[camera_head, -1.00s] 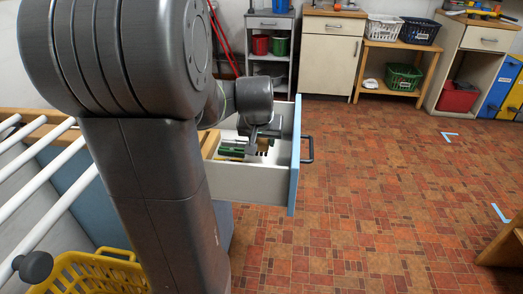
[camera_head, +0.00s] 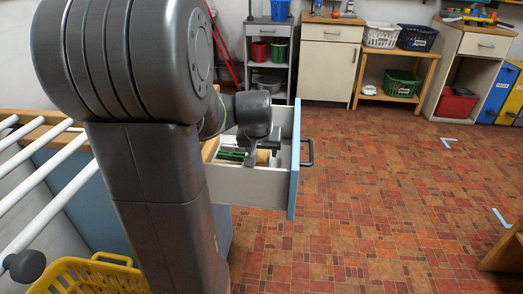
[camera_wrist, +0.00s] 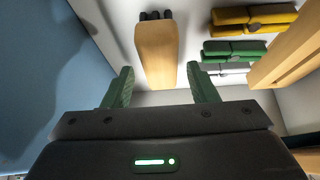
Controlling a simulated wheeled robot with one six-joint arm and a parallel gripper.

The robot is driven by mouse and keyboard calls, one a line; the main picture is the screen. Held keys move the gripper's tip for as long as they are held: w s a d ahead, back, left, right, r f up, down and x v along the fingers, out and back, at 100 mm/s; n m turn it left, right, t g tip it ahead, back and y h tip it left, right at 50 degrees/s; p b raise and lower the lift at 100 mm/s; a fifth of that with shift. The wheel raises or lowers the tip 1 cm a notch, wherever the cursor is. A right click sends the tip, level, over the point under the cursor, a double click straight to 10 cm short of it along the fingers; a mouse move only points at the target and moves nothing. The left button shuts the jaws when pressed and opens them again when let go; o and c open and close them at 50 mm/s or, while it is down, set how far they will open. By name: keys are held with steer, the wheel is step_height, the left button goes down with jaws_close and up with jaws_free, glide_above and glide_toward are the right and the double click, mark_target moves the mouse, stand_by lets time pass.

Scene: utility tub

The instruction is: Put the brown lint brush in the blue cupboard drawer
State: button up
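The blue cupboard drawer (camera_head: 294,160) is pulled out, with a blue front, dark handle and white inside. My gripper (camera_head: 250,160) is down inside it, seen partly from behind my arm. In the wrist view, my gripper (camera_wrist: 160,66) has its two green fingers spread. The brown lint brush (camera_wrist: 158,48) is a light-brown tapered piece with dark tufts at its far end. Its near end lies between the fingertips, with a visible gap on each side. A tan piece of it also shows in the drawer in the head view (camera_head: 263,157). Whether it rests fully on the drawer floor is unclear.
Green (camera_wrist: 234,48) and yellow (camera_wrist: 255,18) items lie in the drawer beside the brush. A wooden bar (camera_wrist: 288,55) stands at right. The blue drawer front (camera_wrist: 40,80) is close at left. A yellow basket (camera_head: 85,275) and white rails (camera_head: 45,165) are nearby; the tiled floor is open.

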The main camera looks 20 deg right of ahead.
steer(key=shift+o, duration=0.3)
steer(key=shift+s+a+f, duration=0.15)
steer(key=shift+s+f, duration=0.1)
steer(key=shift+f, duration=0.5)
steer(key=shift+r, duration=0.2)
steer(key=p+v, duration=0.4)
steer(key=v, duration=0.8)
steer(key=shift+w+d+r, duration=0.2)
steer(key=shift+r, duration=0.45)
steer(key=shift+p, duration=0.45)
